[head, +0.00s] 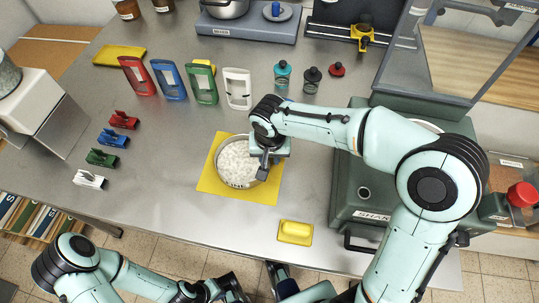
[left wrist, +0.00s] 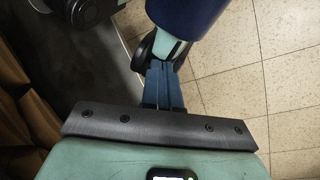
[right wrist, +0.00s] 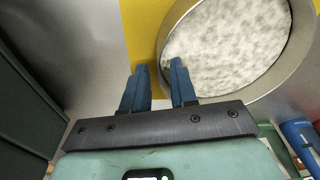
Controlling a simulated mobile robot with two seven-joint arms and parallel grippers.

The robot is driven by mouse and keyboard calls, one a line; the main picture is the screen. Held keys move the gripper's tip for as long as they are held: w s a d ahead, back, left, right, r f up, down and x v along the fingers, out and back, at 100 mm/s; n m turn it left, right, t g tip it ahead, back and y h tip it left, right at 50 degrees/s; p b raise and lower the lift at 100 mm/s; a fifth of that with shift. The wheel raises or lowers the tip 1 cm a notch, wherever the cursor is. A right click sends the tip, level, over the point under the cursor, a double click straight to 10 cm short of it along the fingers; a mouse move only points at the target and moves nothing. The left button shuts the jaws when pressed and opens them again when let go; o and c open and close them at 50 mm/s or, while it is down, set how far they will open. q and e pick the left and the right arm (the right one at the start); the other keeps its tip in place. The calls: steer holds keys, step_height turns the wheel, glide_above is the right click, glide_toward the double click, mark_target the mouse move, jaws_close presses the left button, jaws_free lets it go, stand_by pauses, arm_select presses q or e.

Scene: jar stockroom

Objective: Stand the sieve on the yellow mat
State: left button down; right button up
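The sieve (head: 236,183), a round metal ring with a whitish speckled inside, is on the yellow mat (head: 210,185) and looks upright. In the right wrist view the sieve (right wrist: 235,45) fills the upper right, with the mat (right wrist: 143,30) beside it. My right gripper (head: 264,172) is at the sieve's right rim. In the right wrist view its fingers (right wrist: 158,80) are apart, one inside the rim and one outside over the mat. Whether they touch the rim is unclear. My left gripper (left wrist: 163,80) is shut and empty, low off the table's front edge.
Red (head: 138,80), blue (head: 170,80), green (head: 203,82) and white (head: 238,88) upright holders stand behind the mat. A yellow block (head: 295,232) lies at the front right. A dark green machine (head: 362,192) stands right of the mat. Small coloured clamps (head: 108,138) line the left.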

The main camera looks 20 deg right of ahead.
steer(key=shift+r, duration=0.55)
step_height(320, 180, up, 11)
steer(key=s+p, duration=0.1)
steer(key=p, duration=0.1)
steer(key=shift+s+a, duration=0.15)
steer(key=shift+a, duration=0.1)
